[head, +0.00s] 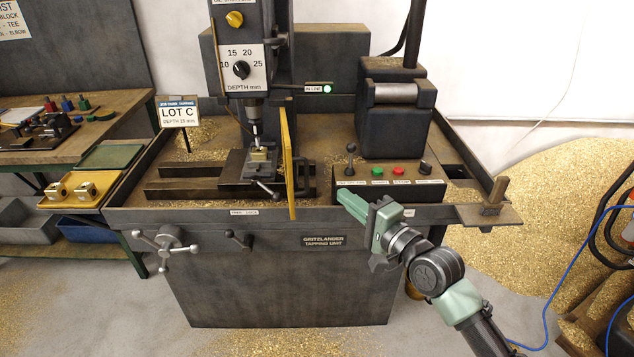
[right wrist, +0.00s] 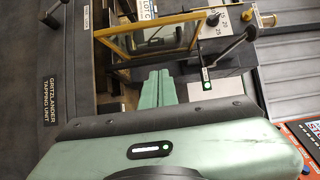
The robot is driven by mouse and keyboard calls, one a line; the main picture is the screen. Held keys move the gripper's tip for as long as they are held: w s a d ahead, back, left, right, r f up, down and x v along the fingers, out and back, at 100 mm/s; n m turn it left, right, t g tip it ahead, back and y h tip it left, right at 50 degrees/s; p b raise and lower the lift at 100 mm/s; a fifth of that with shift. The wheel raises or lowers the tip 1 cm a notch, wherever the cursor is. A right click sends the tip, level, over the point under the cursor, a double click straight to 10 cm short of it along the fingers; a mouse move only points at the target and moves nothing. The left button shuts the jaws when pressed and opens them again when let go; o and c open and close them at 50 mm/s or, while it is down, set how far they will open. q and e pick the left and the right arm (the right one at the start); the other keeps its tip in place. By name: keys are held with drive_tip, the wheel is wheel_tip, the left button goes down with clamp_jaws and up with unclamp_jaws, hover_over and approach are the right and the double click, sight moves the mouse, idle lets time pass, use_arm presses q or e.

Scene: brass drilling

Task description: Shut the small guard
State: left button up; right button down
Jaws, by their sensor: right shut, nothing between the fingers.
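The small guard (head: 289,165) is a yellow-framed panel. In the head view it stands nearly edge-on, just right of the spindle and the clamped brass block (head: 260,154), pointing out toward the front edge. The front of the block is uncovered. In the right wrist view the guard's yellow frame (right wrist: 150,23) with its clear pane shows beyond my fingers. My right gripper (head: 346,197) is shut and empty, in front of the control panel, to the right of the guard and apart from it. Its green fingers also show in the right wrist view (right wrist: 157,82). My left gripper is out of view.
A control box (head: 390,190) with a lever (head: 350,158) and buttons lies behind my right gripper. A handwheel (head: 166,242) sits on the machine's front left. A tray (head: 75,190) with brass blocks stands at left. Brass chips cover much of the bed and floor.

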sight(296, 160)
drive_tip(key=w+a+p, duration=0.2)
drive_tip(key=w+a, duration=0.4)
drive_tip(key=a, duration=0.1)
drive_tip(key=shift+w+a, duration=0.2)
drive_tip(key=shift+a, duration=0.2)
drive_tip(key=shift+r, duration=0.15)
drive_tip(key=shift+a+r+p, duration=0.1)
drive_tip(key=shift+a+p, duration=0.1)
drive_tip(key=shift+p, duration=0.15)
